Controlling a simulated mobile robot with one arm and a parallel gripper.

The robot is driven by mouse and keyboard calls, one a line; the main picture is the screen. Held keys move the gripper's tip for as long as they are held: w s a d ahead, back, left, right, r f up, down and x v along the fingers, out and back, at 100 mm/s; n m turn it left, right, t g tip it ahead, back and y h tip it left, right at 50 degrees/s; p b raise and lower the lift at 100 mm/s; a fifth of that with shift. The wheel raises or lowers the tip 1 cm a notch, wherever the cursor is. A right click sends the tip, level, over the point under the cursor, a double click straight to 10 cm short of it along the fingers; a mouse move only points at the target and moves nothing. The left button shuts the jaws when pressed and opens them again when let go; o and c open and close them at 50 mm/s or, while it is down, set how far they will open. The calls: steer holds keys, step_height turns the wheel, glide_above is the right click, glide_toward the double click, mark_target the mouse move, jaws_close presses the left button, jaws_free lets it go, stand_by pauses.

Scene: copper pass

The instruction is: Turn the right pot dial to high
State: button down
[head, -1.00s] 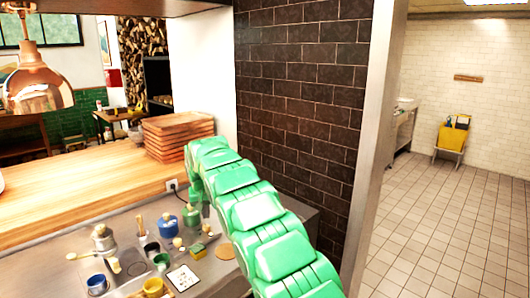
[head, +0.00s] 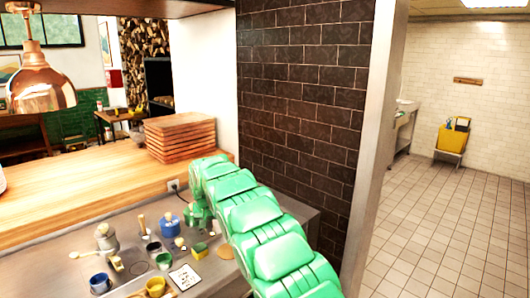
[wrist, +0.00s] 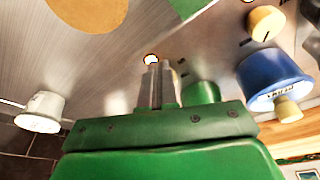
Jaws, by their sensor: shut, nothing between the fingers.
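The blue pot (head: 169,228) stands on the steel counter. A cream dial (head: 179,242) sits in front of it. In the wrist view the blue pot (wrist: 270,72) is at right, with the cream dial (wrist: 266,22) above it in the picture and dark marks around the dial. My gripper (wrist: 153,68) is shut and empty. It is apart from the dial, to the left of it in the wrist view. A small bright spot shows at the fingertips; I cannot tell what it is. In the head view my green arm hides most of the gripper.
A yellow-green sponge (head: 200,250), a white card (head: 186,277), a tan disc (head: 226,253) and several small cups crowd the counter. A metal pot (head: 106,238) stands at left. Stacked wooden boards (head: 180,138) lie behind on the wooden ledge. A dark tiled wall (head: 300,100) rises at right.

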steer(key=shift+s+f, duration=0.1)
steer(key=shift+f, duration=0.45)
steer(key=shift+s+a, duration=0.1)
steer(key=shift+a, duration=0.2)
steer(key=shift+s+a+f, duration=0.1)
steer(key=shift+s+a, duration=0.05)
steer(key=shift+a, duration=0.2)
steer(key=shift+a+f, duration=0.1)
steer(key=shift+a, duration=0.05)
steer(key=shift+s+f, duration=0.1)
steer(key=shift+s, duration=0.1)
steer(key=shift+d+f+g, duration=0.15)
steer(key=shift+d+g, duration=0.15)
steer(key=shift+s, duration=0.15)
steer(key=w+v, duration=0.1)
steer(key=v, duration=0.6)
steer(key=shift+w+r, duration=0.35)
steer(key=shift+w, duration=0.15)
